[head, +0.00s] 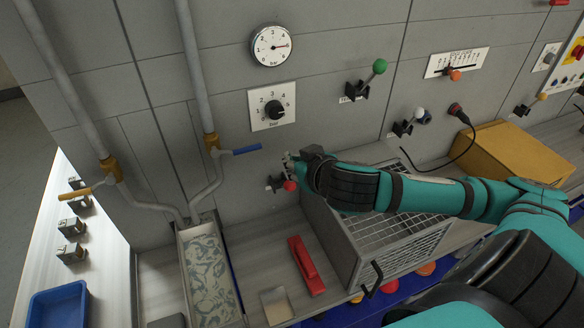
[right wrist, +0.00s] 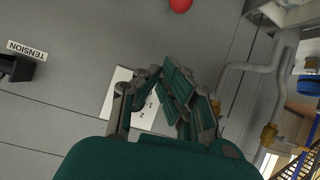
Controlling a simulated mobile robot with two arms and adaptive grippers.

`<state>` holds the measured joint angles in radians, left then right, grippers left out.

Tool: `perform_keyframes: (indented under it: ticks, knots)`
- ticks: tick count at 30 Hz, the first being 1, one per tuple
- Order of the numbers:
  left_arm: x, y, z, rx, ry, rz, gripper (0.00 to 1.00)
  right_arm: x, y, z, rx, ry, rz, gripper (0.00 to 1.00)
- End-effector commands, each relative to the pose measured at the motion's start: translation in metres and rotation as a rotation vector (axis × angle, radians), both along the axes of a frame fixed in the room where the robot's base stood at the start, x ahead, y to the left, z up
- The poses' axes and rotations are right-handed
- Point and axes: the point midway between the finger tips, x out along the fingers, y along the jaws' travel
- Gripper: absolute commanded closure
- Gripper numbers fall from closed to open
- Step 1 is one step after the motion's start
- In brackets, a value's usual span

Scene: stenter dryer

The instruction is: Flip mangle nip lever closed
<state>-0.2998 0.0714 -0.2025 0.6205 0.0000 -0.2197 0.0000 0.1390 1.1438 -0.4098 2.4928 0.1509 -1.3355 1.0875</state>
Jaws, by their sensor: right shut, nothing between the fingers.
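A short lever with a red ball knob (head: 290,186) sits on a small dark bracket on the grey wall panel. Its knob points to the right and slightly down. The red knob also shows at the top edge of the right wrist view (right wrist: 180,4). No lever label reading mangle nip is legible. My right gripper (head: 289,160) is just above the red knob, close to the wall, and appears apart from it. In the right wrist view its fingers (right wrist: 172,85) are shut with nothing between them. My left gripper is not in view.
A green-knobbed lever (head: 379,67) and a white-knobbed lever (head: 418,113) are on the wall to the right. A dial (head: 274,109) and a gauge (head: 271,46) are above. Pipes with a blue-handled valve (head: 247,150) are left. A wire cage (head: 400,240) stands below my right arm.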

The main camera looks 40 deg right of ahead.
Motion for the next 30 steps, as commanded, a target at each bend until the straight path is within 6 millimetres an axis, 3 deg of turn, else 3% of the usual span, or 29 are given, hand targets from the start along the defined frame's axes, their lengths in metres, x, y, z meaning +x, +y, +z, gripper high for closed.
perform_keyframes:
  ticks: [1,11,14,23,30]
  knots:
    - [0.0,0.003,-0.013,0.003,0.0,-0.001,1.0,0.003,-0.001,-0.007,0.001,-0.004,-0.001,1.0]
    - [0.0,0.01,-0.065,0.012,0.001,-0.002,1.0,0.018,-0.003,-0.018,0.001,-0.006,0.0,1.0]
    - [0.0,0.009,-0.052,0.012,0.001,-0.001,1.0,0.032,-0.006,-0.017,0.002,0.002,-0.003,1.0]
    - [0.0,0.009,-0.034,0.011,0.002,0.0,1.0,0.083,-0.015,-0.046,0.001,0.002,-0.002,1.0]
    - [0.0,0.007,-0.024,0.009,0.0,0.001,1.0,0.056,-0.014,-0.07,-0.002,0.004,0.002,1.0]
